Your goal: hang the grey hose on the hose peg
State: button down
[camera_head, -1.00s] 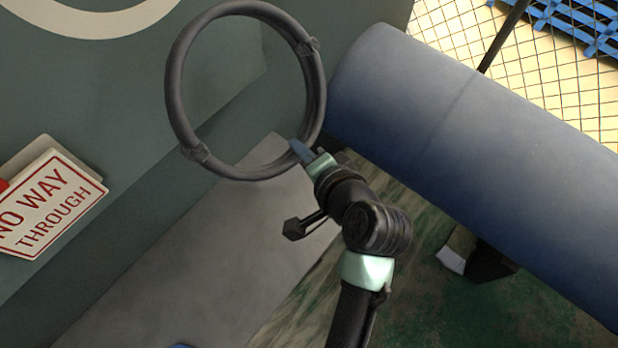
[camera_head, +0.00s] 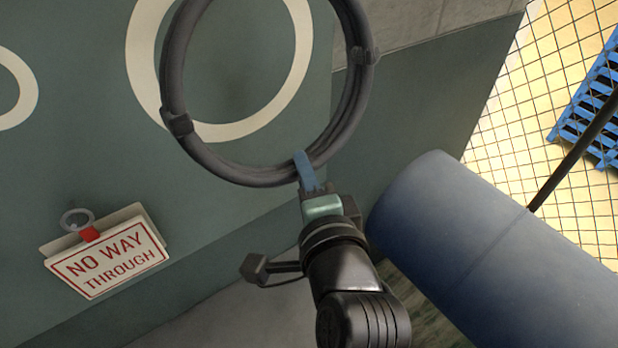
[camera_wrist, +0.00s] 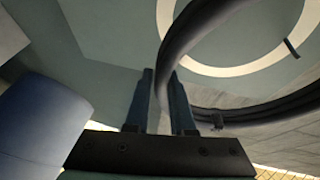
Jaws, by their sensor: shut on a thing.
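The grey hose (camera_head: 178,75) is a coil bound with dark bands. My gripper (camera_head: 304,163) is shut on the coil's lower edge and holds it up in front of the green wall. In the wrist view the hose (camera_wrist: 184,40) passes between the blue fingers of my gripper (camera_wrist: 162,78), and its loop opens to the upper right. A short dark bar (camera_wrist: 292,47) shows through that loop by a cream ring on the wall; it may be the hose peg, but I cannot tell for sure. In the head view I cannot make out a peg; the coil's top is cut off.
A cream ring (camera_head: 143,62) is painted on the green wall behind the coil. A "NO WAY THROUGH" sign (camera_head: 108,262) hangs at the left. A large blue cylinder (camera_head: 490,245) lies at the right, close to my arm. A wire mesh fence (camera_head: 545,80) stands behind it.

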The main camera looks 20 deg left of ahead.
jog(key=w+a, duration=0.4)
jog(key=a, duration=0.2)
jog(key=shift+w+f+b, duration=0.15)
jog(key=shift+w+b, duration=0.15)
dwell(0.6)
dwell(0.6)
jog(key=shift+w+a+f+p, duration=0.35)
jog(key=shift+a+f+p, duration=0.1)
jog(key=shift+a, duration=0.05)
dwell(1.5)
jog(key=shift+f, duration=0.25)
dwell(0.7)
